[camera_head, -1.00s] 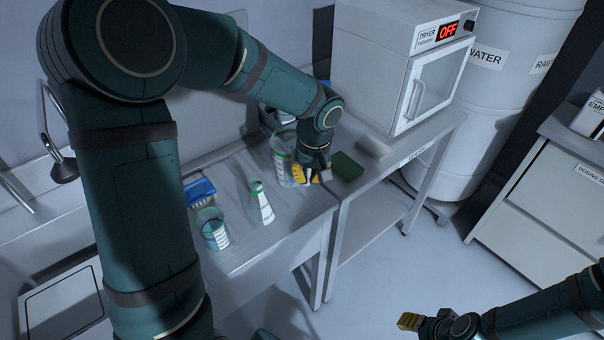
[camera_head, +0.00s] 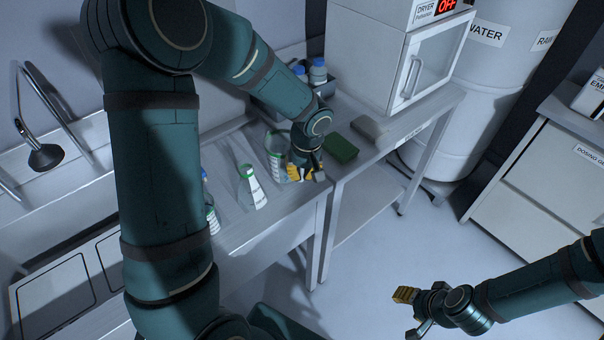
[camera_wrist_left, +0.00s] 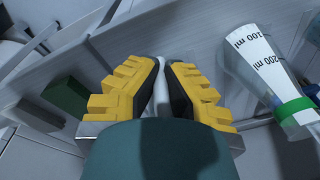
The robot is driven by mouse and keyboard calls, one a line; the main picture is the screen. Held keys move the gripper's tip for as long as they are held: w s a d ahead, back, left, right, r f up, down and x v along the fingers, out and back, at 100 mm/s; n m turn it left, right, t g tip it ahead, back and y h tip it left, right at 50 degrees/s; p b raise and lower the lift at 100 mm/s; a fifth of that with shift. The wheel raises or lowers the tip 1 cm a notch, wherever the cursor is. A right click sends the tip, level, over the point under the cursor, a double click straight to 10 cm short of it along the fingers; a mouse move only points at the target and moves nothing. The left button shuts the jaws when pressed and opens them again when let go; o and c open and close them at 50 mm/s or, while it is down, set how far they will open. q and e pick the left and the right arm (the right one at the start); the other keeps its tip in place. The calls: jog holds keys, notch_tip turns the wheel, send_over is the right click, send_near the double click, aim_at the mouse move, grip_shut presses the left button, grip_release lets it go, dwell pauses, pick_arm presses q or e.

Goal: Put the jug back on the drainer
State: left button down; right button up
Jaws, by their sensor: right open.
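The clear jug (camera_head: 275,152) with a green rim is at the right end of the metal drainer (camera_head: 228,226), in the head view. My left gripper (camera_head: 305,173) is at the jug's right side, its yellow fingers closed around a pale bar that looks like the handle. The left wrist view shows this narrow pale bar between the fingers (camera_wrist_left: 161,92); the jug's clear body is hard to make out there. I cannot tell whether the jug's base touches the drainer. My right gripper (camera_head: 408,312) is open and empty over the floor at lower right.
A conical flask (camera_head: 252,188) stands just left of the jug, also in the left wrist view (camera_wrist_left: 258,60). A dark green block (camera_head: 340,149) and a grey block (camera_head: 370,129) lie on the table to the right. Blue-capped bottles (camera_head: 318,72) stand behind; the dryer (camera_head: 375,55) is beyond.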

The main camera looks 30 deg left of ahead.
pick_arm(q)
jog(key=shift+w+f, duration=0.1)
jog(key=shift+f, duration=0.25)
jog(key=shift+f, duration=0.15)
jog(key=c, duration=1.1)
grip_release()
jog(key=shift+c, duration=0.2)
